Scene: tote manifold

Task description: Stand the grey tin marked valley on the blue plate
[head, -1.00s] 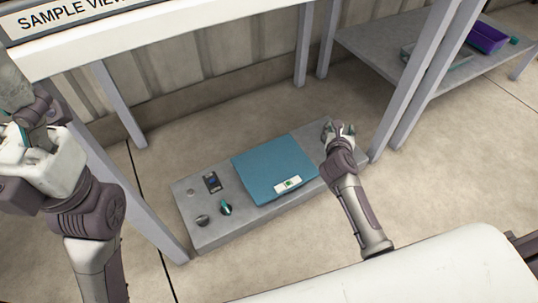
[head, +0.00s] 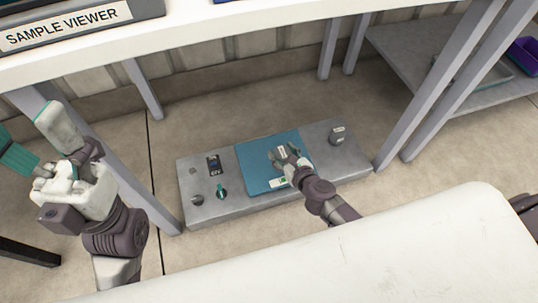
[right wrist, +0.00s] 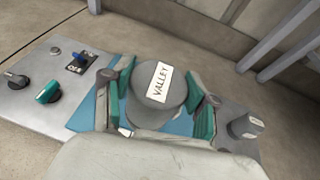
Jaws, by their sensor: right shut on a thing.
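The grey tin marked VALLEY (right wrist: 160,88) is upright between the fingers of my right gripper (right wrist: 158,100), which is shut on it. In the head view my right gripper (head: 286,160) is over the blue plate (head: 255,178), with the tin (head: 282,151) mostly covered by the fingers. The blue plate also shows in the right wrist view (right wrist: 82,120), under and around the tin. I cannot tell whether the tin's base touches the plate. My left gripper (head: 38,138) is at the far left, its fingers spread and empty, away from the plate.
The plate lies on a low grey platform (head: 228,212) with knobs and a switch at its left. Another grey tin (head: 337,134) with a label stands at its right end. Table legs (head: 420,95) flank the platform, and a white tabletop (head: 200,40) overhangs it.

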